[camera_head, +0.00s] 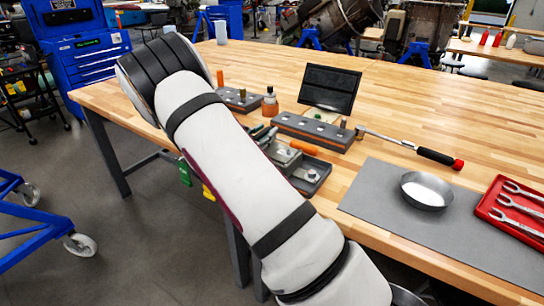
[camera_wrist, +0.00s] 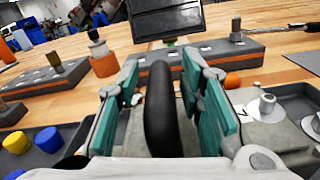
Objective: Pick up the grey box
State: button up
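A dark grey open box (camera_head: 318,176) sits on the wooden bench, partly hidden behind my arm in the head view. In the wrist view its compartments show on both sides: yellow and blue caps lie at left, and a grey metal part (camera_wrist: 275,122) lies at right. A black upright handle-like bar (camera_wrist: 161,110) stands in the middle, apparently the box's handle. My gripper (camera_wrist: 165,95) is open, with its teal-padded fingers on either side of this bar. A gap shows at the left; whether the right pad touches is unclear. The bar's lower end is hidden.
A ratchet (camera_head: 410,145), a metal bowl (camera_head: 427,191) on a grey mat and a red wrench tray (camera_head: 512,210) lie to the right.

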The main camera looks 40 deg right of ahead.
grip_shut()
jog(key=shift+r, duration=0.2)
jog(key=shift+r, duration=0.15)
jog(key=shift+w+r, duration=0.1)
jog(key=shift+r, duration=1.25)
jog(key=shift+s+r, duration=0.25)
jog(key=s+a, duration=0.3)
jog(key=s, duration=0.4)
jog(key=s+a+r, duration=0.1)
jog(key=s+a, duration=0.2)
jog(key=s, duration=0.4)
jog(key=shift+s+a+r+p, duration=0.15)
jog(key=shift+a+p, duration=0.05)
jog(key=shift+p, duration=0.1)
